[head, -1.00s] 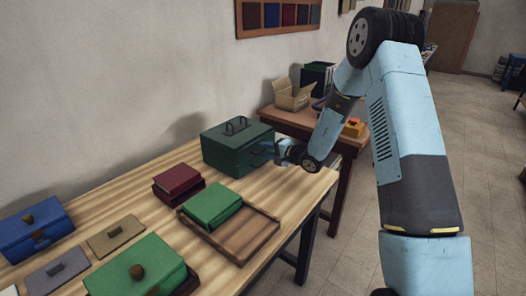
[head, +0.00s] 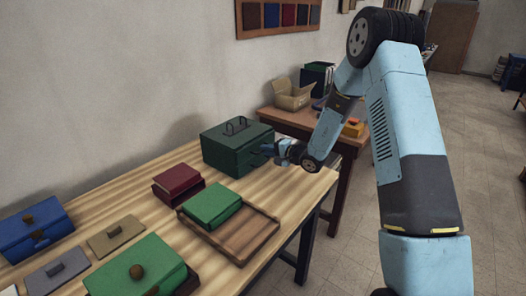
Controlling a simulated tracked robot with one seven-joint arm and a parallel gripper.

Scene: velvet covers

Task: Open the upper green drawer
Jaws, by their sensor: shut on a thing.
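A dark green box (head: 226,150) with two thin loop handles on its lid stands near the far end of the wooden table. My gripper (head: 267,149) is at the box's right-hand front face, reaching in from the right. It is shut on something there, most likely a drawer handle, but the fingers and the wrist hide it. The upper drawer's edges are too small and dark to make out, and no gap shows in the front.
A brown tray (head: 257,238) with a green box (head: 212,204) stands in front, beside a dark red box (head: 178,184). Blue, grey, tan and green lidded items fill the near left. A second table behind holds a cardboard box (head: 294,96). Bare tabletop lies right of the green box.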

